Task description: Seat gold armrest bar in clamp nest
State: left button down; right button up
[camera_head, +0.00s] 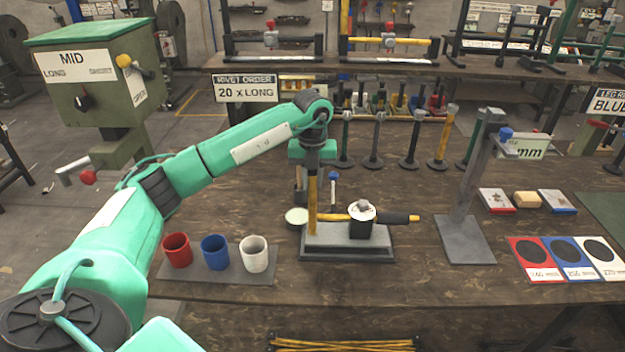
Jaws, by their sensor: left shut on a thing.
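My left gripper (312,168) points down over the left end of the fixture base (347,254). It is shut on the upper part of an upright gold bar (312,203), whose lower end is at the base. A horizontal gold bar (335,217) with a black sleeve (388,218) and gold tip crosses the clamp nest (362,230), a dark block under a white round top (362,209). I cannot tell whether the upright and horizontal gold parts are one piece, or whether the horizontal bar is fully down in the nest. My right gripper is out of view.
Red (177,250), blue (214,252) and white (254,254) cups stand on a grey mat at left front. A grey post stand (465,240) rises at right. Coloured cards (573,258) lie further right. Several posts (409,150) line the back. The table between fixture and post stand is clear.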

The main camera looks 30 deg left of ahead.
aim_at(312, 189)
pick_arm(q)
jog(key=shift+f+b, duration=0.3)
jog(key=shift+f, duration=0.25)
dwell(1.4)
jog(key=shift+f+b, duration=0.45)
jog(key=shift+f, duration=0.6)
jog(key=c, duration=1.2)
grip_release()
jog(key=shift+o, duration=0.2)
